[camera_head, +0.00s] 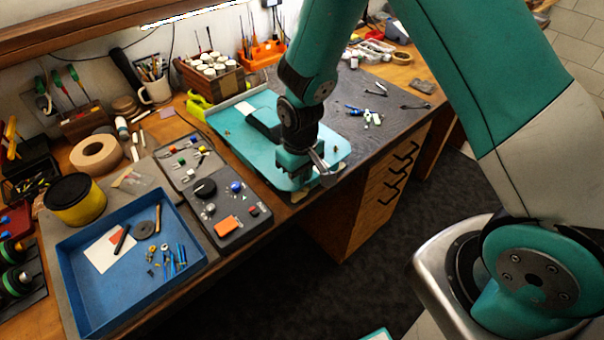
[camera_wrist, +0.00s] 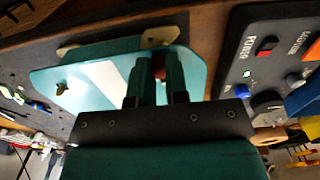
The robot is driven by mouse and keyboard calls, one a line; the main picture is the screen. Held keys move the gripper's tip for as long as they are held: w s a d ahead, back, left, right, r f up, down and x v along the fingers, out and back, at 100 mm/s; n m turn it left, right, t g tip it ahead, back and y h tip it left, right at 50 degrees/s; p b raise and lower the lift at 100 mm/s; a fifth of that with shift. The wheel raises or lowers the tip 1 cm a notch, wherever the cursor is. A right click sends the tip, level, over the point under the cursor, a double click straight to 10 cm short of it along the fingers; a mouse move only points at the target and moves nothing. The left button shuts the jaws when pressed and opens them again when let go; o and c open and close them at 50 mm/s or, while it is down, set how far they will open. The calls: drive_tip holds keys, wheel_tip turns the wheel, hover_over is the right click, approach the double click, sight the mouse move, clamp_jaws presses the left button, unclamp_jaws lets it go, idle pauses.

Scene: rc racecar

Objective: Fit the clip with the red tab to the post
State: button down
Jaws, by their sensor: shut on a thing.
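My gripper (camera_head: 303,183) points down over the near end of the teal car body (camera_head: 235,155). In the wrist view, the fingers of my gripper (camera_wrist: 158,82) are closed together over the same teal body (camera_wrist: 195,63). A small dark red piece (camera_wrist: 158,67) shows between them. It looks like the red tab of the clip; the rest of the clip is hidden by the fingers. A small brassy fitting (camera_wrist: 62,88) stands on the body away from the fingers; I cannot tell its exact shape. The post under my gripper is hidden.
A grey tray (camera_head: 172,174) with several small coloured-tab pieces lies left of the teal body. A dark switch panel (camera_head: 222,212) with knobs lies beside it, close to the bench edge. A blue tray (camera_head: 95,300) stands at the front left.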

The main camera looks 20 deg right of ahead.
idle(0.3)
drive_tip(key=c, duration=1.1)
unclamp_jaws()
drive_tip(key=shift+o, duration=0.2)
drive_tip(key=shift+r, duration=0.1)
wheel_tip(320, 180, up, 17)
drive_tip(key=b, duration=0.3)
